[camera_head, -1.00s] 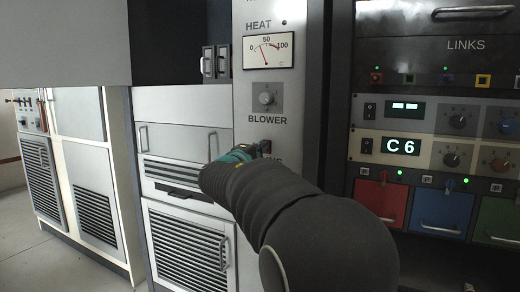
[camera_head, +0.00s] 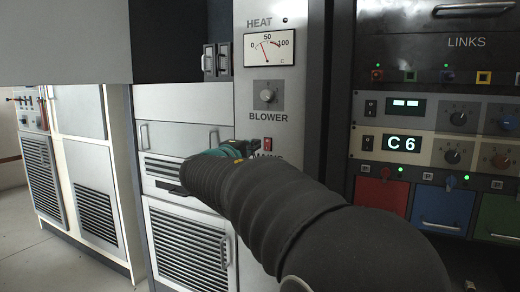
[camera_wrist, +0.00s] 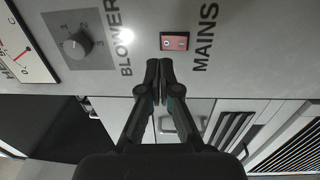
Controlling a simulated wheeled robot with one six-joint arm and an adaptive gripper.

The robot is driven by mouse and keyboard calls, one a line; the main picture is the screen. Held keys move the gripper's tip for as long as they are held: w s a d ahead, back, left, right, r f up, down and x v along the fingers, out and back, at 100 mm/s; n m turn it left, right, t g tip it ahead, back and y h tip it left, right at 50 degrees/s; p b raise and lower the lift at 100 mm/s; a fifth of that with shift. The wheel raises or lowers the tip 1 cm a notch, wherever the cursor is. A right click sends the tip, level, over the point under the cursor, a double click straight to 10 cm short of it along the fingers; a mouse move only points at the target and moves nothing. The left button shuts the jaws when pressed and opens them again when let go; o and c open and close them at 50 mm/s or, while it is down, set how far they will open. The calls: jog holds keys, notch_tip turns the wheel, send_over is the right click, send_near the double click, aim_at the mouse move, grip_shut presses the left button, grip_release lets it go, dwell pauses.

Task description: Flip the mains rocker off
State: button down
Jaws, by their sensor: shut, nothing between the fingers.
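The mains rocker (camera_head: 268,144) is a small red switch in a dark frame on the light grey panel. It sits below the BLOWER knob and above the MAINS label, which my arm partly hides. In the wrist view the red rocker (camera_wrist: 174,42) shows whole, with small marks on its face; which side is pressed in is hard to tell. My gripper (camera_wrist: 160,64) is shut and empty, its tips just short of the rocker in that picture and apart from it. In the head view my gripper (camera_head: 243,148) is left of the rocker, mostly behind my wrist.
The BLOWER knob (camera_head: 267,95) and the HEAT meter (camera_head: 269,49) are above the rocker on the same panel. A dark rack (camera_head: 435,150) with knobs and coloured drawers stands at right. Louvred cabinets (camera_head: 188,240) with handles are at left.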

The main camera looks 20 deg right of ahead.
jog(key=r+v, duration=0.1)
jog(key=v, duration=0.6)
jog(key=shift+s+a+r, duration=0.2)
jog(key=shift+a+r, duration=0.05)
jog(key=shift+a, duration=0.1)
jog(key=s+a+f+m+g+y+p, duration=0.1)
jog(key=s+f+g+y, duration=0.25)
jog(key=s+f, duration=0.45)
jog(key=s+a+f+m+g+y+p, duration=0.1)
jog(key=s+f+g+y, duration=0.25)
jog(key=f, duration=0.85)
jog(key=s+a+m+y+p, duration=0.2)
jog(key=s+m+y+p, duration=0.1)
jog(key=s, duration=0.6)
jog(key=s+a+m+y+p, duration=0.2)
jog(key=s+m+y+p, duration=0.1)
jog(key=s, duration=0.7)
jog(key=shift+a+t+y+p, duration=0.15)
jog(key=shift+t+y+p, duration=0.25)
jog(key=shift+y, duration=0.3)
